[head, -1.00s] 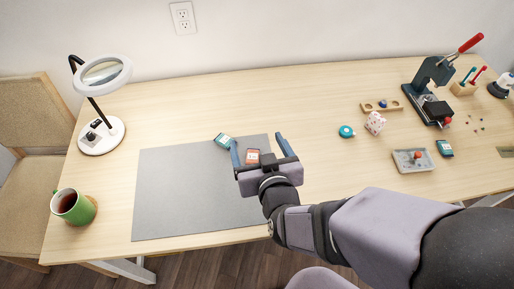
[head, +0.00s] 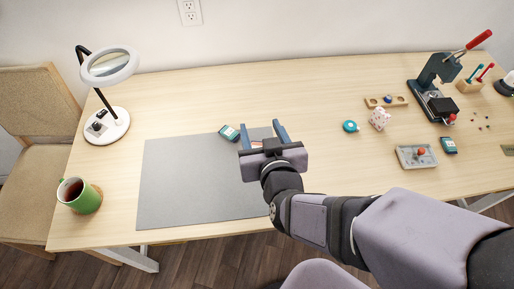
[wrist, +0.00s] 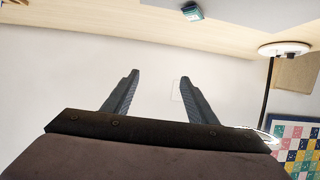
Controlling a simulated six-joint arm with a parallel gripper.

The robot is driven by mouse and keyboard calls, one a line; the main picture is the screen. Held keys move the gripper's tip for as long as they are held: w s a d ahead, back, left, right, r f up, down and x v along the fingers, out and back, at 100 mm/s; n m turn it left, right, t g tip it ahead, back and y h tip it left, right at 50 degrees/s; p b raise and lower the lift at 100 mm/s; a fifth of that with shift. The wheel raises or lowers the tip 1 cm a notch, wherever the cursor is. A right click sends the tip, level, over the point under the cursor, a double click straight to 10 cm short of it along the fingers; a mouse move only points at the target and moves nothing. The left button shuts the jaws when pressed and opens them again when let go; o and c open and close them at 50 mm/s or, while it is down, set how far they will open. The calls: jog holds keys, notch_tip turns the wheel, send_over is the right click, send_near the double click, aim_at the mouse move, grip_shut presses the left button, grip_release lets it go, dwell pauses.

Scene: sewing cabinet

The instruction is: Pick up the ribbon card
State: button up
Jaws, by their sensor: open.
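Small cards lie on the table, and I cannot tell for certain which is the ribbon card. A teal-and-white card (head: 229,132) lies at the back edge of the grey mat (head: 185,190). It also shows at the top of the wrist view (wrist: 191,12). An orange-red card (head: 256,144) is mostly hidden behind my gripper; only a sliver shows. Another teal card (head: 448,145) lies far right. My gripper (head: 262,130) is open with nothing held between its fingers, over the mat's right part, right of the nearer teal card. The wrist view shows its two fingers apart (wrist: 157,82).
A magnifier lamp (head: 109,68) and a green mug (head: 82,196) stand at the left. A grey tray (head: 416,157), a teal tape roll (head: 350,126), a pink patterned cube (head: 380,118) and a press (head: 435,88) stand at the right. The table's back middle is clear.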

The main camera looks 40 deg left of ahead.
jog(key=s+f+m+h, duration=0.1)
jog(key=f, duration=0.3)
jog(key=s+f+m+t+h+b, duration=0.1)
jog(key=f, duration=0.4)
jog(key=s+f+m+t+h, duration=0.1)
jog(key=f, duration=0.4)
jog(key=shift+s+a, duration=0.25)
jog(key=shift+s, duration=0.15)
jog(key=shift+s+d+f+t, duration=0.1)
jog(key=shift+d+f+t, duration=0.1)
jog(key=shift+f+t, duration=0.1)
jog(key=shift+d+x, duration=0.1)
jog(key=shift+x, duration=1.75)
jog(key=shift+d+x, duration=0.15)
jog(key=shift+x, duration=1.7)
jog(key=shift+f, duration=0.2)
jog(key=c, duration=1.2)
jog(key=shift+r, duration=0.1)
